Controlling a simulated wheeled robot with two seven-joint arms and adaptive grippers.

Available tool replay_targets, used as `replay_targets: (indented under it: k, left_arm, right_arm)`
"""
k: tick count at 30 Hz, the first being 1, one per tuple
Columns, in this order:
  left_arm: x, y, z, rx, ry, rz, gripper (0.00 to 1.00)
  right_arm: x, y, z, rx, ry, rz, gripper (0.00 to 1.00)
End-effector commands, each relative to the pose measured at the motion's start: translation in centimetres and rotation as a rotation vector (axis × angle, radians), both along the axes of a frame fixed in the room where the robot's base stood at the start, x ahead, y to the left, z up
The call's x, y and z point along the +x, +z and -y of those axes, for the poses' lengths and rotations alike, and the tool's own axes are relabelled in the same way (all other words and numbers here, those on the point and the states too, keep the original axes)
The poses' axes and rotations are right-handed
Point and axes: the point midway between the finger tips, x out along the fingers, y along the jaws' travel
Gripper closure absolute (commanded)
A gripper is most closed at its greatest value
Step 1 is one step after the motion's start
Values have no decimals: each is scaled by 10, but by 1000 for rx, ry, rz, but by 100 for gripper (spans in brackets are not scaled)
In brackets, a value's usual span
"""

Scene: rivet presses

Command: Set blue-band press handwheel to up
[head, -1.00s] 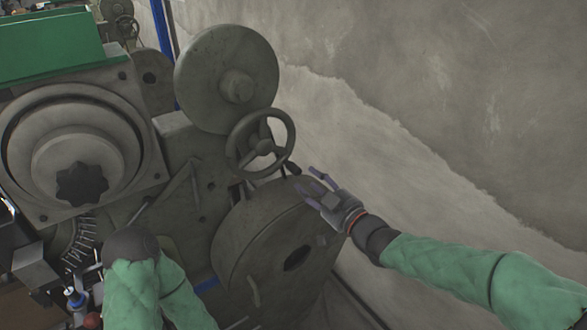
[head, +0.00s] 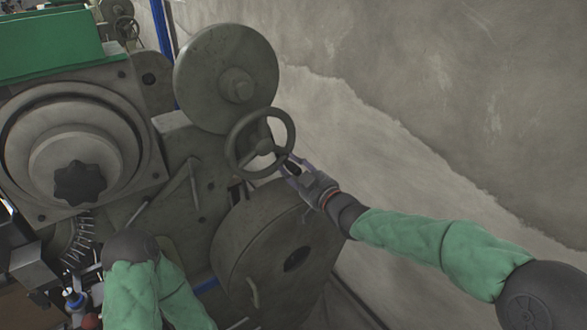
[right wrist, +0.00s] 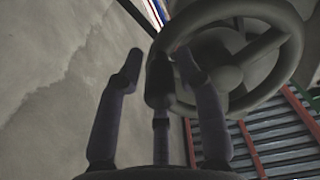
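The press handwheel (head: 261,143) is a dark grey ring with spokes, mounted below a large round disc. Its dark handle (head: 291,168) sticks out at the lower right of the rim. The wheel (right wrist: 265,32) fills the upper right of the right wrist view. My right gripper (head: 297,174) is at the handle. In the right wrist view its fingers (right wrist: 156,66) stand apart, with the dark handle (right wrist: 158,82) between them; contact is not clear. My left arm shows at the lower left, but its gripper is not visible.
The press has a large disc (head: 226,78) above the wheel and a rounded drum housing (head: 270,238) below it. A blue strip (head: 207,286) shows low on the press. A concrete wall (head: 440,90) rises on the right, with free room before it.

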Motion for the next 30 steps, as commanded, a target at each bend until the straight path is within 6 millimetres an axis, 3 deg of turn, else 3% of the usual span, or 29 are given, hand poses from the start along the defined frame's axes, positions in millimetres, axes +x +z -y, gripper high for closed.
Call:
replay_targets:
  k: [1, 3, 17, 30]
  left_arm:
    - [0, 0, 0, 0, 0, 0, 60]
    - [0, 0, 0, 0, 0, 0, 60]
    - [0, -2, 0, 0, 0, 0, 60]
    - [0, -14, 0, 0, 0, 0, 60]
  right_arm:
    - [0, 0, 0, 0, 0, 0, 87]
    - [0, 0, 0, 0, 0, 0, 100]
    - [-3, -4, -3, 49, 0, -35, 100]
    - [-19, -19, -27, 327, 2, -237, 100]
